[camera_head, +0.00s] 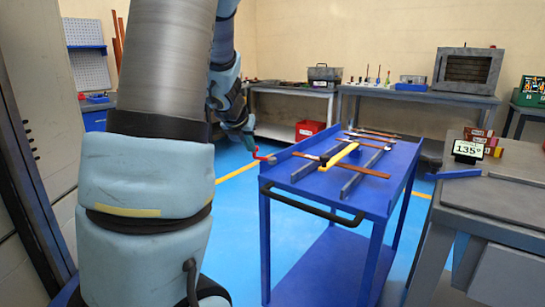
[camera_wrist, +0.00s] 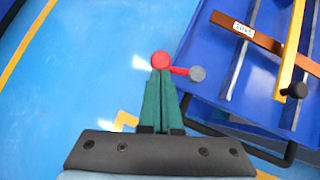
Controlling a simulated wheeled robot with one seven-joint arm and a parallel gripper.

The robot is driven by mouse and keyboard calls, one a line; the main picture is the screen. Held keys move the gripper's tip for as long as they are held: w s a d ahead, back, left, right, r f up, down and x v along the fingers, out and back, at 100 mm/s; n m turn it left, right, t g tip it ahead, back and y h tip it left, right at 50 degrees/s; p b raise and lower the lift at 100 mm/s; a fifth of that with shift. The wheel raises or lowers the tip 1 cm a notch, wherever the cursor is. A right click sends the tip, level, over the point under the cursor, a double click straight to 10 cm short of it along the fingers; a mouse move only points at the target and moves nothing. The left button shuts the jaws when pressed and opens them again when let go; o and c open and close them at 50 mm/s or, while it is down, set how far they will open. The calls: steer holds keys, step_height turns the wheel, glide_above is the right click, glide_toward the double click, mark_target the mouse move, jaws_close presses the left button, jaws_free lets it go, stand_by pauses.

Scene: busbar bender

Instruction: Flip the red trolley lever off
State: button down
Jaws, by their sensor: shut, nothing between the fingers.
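The red lever (camera_head: 261,157) sticks out from the left edge of the blue trolley (camera_head: 375,200), near its far left side. In the wrist view the lever has a round red knob (camera_wrist: 160,59) and a short red arm that runs right to a grey round end (camera_wrist: 197,73) beside the trolley (camera_wrist: 215,50). My gripper (camera_head: 250,149) is at the lever in the head view. In the wrist view its green fingers (camera_wrist: 160,73) are together, with the tips right at the red knob. I cannot tell whether they touch it.
The trolley top carries a yellow bar (camera_head: 340,155), brown bars and grey rails. A black handle (camera_head: 310,208) runs along its near end. A grey workbench (camera_head: 490,205) with a 135° sign (camera_head: 467,149) stands at right. Blue floor (camera_head: 237,200) is clear left of the trolley.

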steer(key=shift+w+m+g+h, duration=0.3)
steer(key=shift+w+m+h, duration=0.1)
steer(key=shift+w+m, duration=0.25)
steer(key=shift+w, duration=0.15)
stand_by(0.4)
